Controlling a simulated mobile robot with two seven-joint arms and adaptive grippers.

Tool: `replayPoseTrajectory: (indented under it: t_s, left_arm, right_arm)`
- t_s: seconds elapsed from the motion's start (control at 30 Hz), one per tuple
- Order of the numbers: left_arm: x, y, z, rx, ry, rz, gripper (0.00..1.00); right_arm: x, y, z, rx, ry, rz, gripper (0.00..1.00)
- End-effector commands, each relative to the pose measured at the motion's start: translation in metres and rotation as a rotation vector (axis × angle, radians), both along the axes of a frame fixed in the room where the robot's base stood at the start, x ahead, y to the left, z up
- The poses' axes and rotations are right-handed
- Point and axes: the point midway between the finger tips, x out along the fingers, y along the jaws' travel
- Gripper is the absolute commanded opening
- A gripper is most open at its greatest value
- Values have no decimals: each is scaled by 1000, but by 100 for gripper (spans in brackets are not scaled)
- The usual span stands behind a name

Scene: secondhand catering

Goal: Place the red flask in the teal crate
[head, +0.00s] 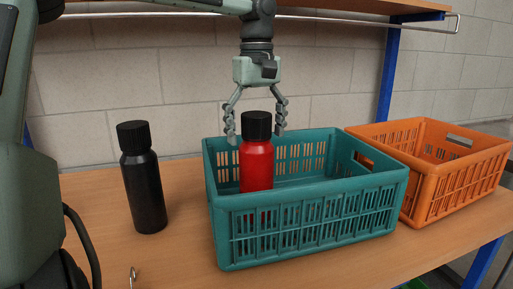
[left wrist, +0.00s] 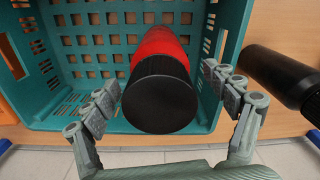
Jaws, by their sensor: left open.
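The red flask (head: 256,164) with a black cap stands upright inside the teal crate (head: 310,217), near its left end. The crate's front wall hides the flask's lower part, though some red shows through the slots. My left gripper (head: 255,125) is above the crate, its open fingers on either side of the flask's cap. In the left wrist view, the flask (left wrist: 160,85) lies between the two open fingertips (left wrist: 165,98), with gaps on both sides and the crate's slotted floor beyond it. My right gripper is in neither view.
A black flask (head: 143,180) stands on the wooden table (head: 180,245) left of the teal crate. An orange crate (head: 450,170) stands close on the right. A shelf with a metal rail (head: 340,18) runs above. Free table lies at front left.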

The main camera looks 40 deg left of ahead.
Motion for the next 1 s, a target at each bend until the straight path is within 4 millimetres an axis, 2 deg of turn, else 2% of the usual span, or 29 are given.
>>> replayPoseTrajectory:
  t_s: [0.03, 0.2, 0.4, 0.57, 1.0]
  left_arm:
    - [1, 0, 13, 3, -4, 1, 86]
    - [0, 0, 48, 2, -2, 1, 86]
    - [0, 0, 74, 0, 1, -1, 86]
    - [0, 0, 81, -1, 1, -2, 86]
    - [0, 0, 80, 1, 2, -1, 86]
  right_arm:
    - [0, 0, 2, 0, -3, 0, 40]
    - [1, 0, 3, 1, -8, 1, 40]
    - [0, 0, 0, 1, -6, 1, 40]
    - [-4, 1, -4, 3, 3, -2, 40]
    - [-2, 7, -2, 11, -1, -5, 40]
